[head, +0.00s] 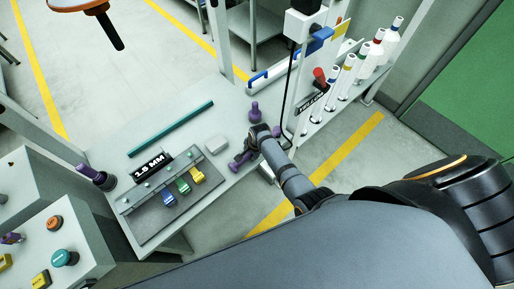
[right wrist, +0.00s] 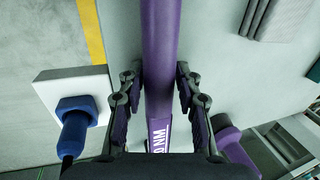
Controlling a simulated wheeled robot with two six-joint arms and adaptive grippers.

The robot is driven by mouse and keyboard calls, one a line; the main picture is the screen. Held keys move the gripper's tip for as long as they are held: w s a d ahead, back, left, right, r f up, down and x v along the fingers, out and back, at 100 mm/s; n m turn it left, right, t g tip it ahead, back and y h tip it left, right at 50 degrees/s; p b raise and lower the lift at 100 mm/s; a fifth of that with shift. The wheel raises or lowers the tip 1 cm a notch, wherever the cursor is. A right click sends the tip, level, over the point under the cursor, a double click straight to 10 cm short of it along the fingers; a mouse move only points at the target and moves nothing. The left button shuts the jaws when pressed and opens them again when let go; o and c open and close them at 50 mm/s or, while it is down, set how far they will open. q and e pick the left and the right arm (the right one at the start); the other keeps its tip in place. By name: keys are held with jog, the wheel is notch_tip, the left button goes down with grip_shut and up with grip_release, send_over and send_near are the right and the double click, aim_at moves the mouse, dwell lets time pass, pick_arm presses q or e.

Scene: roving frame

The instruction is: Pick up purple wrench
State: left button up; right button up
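The purple wrench (right wrist: 160,60) runs lengthwise through the right wrist view, with white lettering near its lower end. In the head view part of it (head: 239,161) shows beside the gripper at the table's right side. My right gripper (right wrist: 159,78) has one finger on each side of the purple shaft, both close against it, and looks shut on it. In the head view this gripper (head: 259,138) is over the table's right edge and hides part of the wrench. My left gripper is not in view.
Other purple tools stand near, one just behind the gripper (head: 254,112) and one at the table's left (head: 97,178). A tray (head: 150,222) with blue, green and yellow pieces, a teal bar (head: 171,129) and a bottle rack (head: 340,90) are close. The table's middle is fairly clear.

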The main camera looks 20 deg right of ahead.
jog(key=shift+s, duration=0.1)
grip_shut()
jog(key=shift+r, duration=0.2)
